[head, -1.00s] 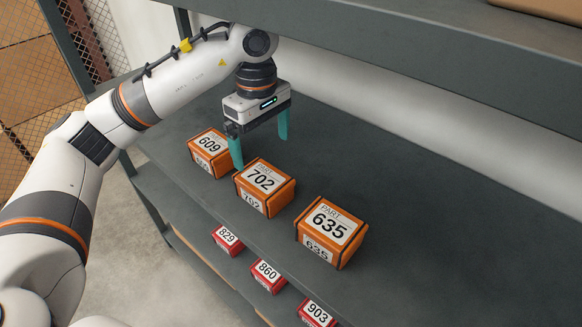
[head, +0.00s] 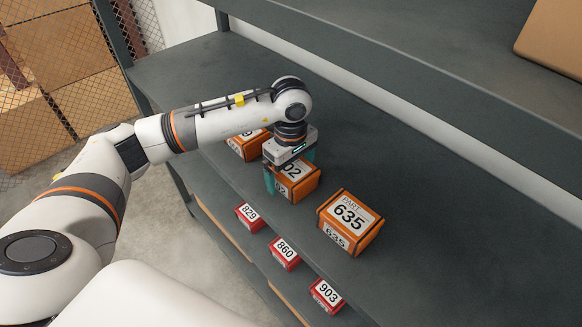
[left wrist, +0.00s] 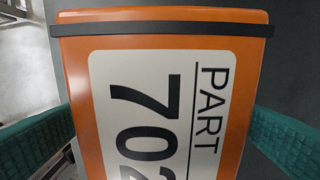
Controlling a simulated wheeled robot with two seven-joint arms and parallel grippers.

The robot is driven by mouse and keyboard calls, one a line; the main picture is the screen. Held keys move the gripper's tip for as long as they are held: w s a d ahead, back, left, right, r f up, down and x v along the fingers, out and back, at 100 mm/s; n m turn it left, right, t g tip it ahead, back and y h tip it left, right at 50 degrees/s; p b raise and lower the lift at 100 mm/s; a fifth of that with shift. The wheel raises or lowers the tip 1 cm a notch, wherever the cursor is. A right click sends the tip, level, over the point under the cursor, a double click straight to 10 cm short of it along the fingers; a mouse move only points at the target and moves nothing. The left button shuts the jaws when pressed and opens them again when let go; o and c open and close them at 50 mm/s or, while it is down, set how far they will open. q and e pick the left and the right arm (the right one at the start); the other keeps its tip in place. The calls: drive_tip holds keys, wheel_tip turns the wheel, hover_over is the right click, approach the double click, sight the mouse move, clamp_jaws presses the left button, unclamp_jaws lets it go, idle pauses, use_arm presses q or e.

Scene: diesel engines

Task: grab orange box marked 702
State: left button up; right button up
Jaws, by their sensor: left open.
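The orange box marked 702 (head: 298,187) stands on the grey shelf, partly hidden by my left gripper in the head view. In the left wrist view the box (left wrist: 75,110) fills the middle, its label reading PART 702. My left gripper (head: 290,172) is over the box with its teal fingers open, one on either side of it. In the left wrist view a finger shows at each edge with the box between them; a gap shows beside the right one. My right gripper is not in view.
An orange box marked 635 (head: 350,222) stands to the right on the same shelf. Another orange box (head: 247,146) is just behind to the left, partly hidden by my arm. Red boxes 829 (head: 249,216), 860 (head: 285,252) and 903 (head: 327,294) sit on a lower shelf. An upper shelf (head: 430,70) overhangs.

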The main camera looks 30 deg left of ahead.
use_arm(q)
drive_tip(key=shift+f, duration=0.3)
drive_tip(key=c, duration=1.4)
drive_tip(key=shift+w, duration=0.1)
drive_tip(key=shift+r, duration=0.1)
